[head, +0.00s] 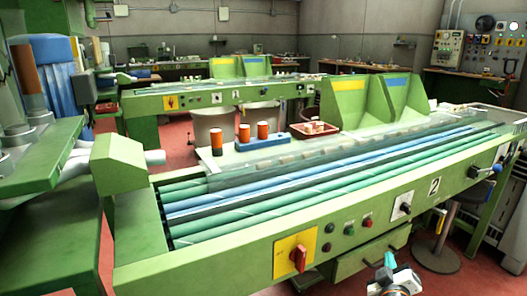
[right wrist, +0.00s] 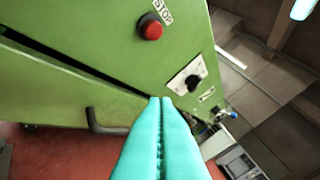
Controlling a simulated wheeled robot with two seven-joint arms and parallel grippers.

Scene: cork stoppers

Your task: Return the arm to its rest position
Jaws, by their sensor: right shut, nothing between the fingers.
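My right gripper (head: 389,260) shows at the bottom of the head view, in front of the green machine's front panel. In the right wrist view its two teal fingers (right wrist: 161,102) lie together with nothing between them. They point toward the green panel (right wrist: 120,65), with a red stop button (right wrist: 150,28) and a black switch (right wrist: 192,83) ahead. I cannot tell the exact gap to the panel. The green machine (head: 215,264) has blue and green rollers along its top. My left gripper is not in view.
Orange-brown cylinders (head: 263,130) stand at the machine's back, some at a blue block (head: 275,143). A tray (head: 334,130) of small pieces lies beside them. A drawer (head: 368,262) and a stool (head: 437,256) are near my right gripper. Red floor shows below.

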